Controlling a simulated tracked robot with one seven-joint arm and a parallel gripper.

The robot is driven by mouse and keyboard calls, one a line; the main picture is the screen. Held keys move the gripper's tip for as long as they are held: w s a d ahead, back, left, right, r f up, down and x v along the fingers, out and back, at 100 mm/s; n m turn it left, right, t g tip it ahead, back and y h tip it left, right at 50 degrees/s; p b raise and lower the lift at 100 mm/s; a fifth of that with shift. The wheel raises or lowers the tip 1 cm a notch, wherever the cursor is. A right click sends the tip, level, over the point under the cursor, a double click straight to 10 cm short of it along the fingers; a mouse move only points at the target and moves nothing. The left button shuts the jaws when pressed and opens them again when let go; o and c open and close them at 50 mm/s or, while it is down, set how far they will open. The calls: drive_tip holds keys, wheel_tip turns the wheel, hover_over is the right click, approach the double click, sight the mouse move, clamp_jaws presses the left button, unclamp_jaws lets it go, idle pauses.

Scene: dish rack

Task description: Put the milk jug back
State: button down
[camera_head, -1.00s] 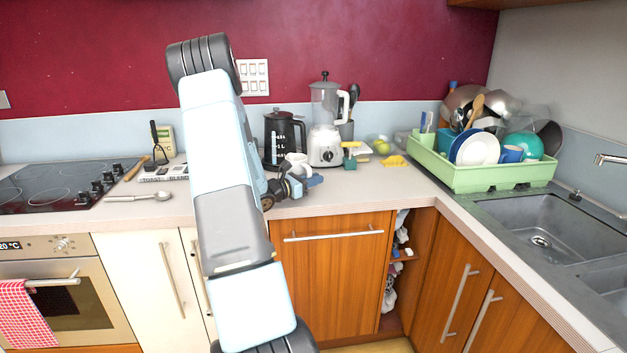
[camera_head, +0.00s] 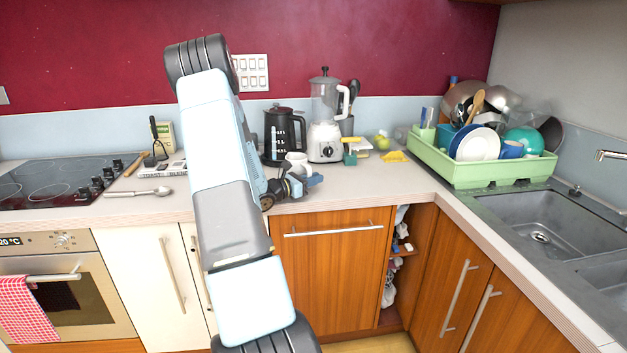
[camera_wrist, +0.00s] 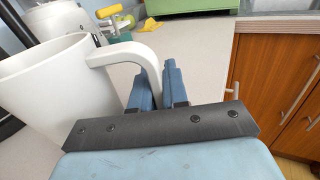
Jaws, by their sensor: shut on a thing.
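The white milk jug (camera_head: 297,158) is at the counter near the black kettle, partly hidden behind my gripper (camera_head: 312,181). In the wrist view the jug (camera_wrist: 60,95) fills the left side, with its handle reaching right to the fingers. My gripper (camera_wrist: 160,88) is shut on the jug's handle. The jug looks roughly upright. I cannot tell whether its base touches the counter.
The black kettle (camera_head: 283,134) and white blender (camera_head: 325,143) stand behind the jug. A green dish rack (camera_head: 480,176) with dishes sits at the right, beside the sink (camera_head: 545,225). The counter (camera_head: 385,185) is clear right of my gripper. A spoon (camera_head: 140,193) lies left.

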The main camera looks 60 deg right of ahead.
drive_tip(key=shift+f, duration=0.2)
drive_tip(key=c, duration=1.1)
unclamp_jaws()
drive_tip(key=shift+o, duration=0.2)
drive_tip(key=shift+c, duration=0.3)
drive_tip(key=c, duration=0.3)
drive_tip(key=shift+w+a, duration=0.1)
drive_tip(key=shift+a, duration=0.05)
drive_tip(key=shift+c, duration=0.2)
drive_tip(key=shift+v, duration=1.35)
drive_tip(key=shift+v, duration=0.9)
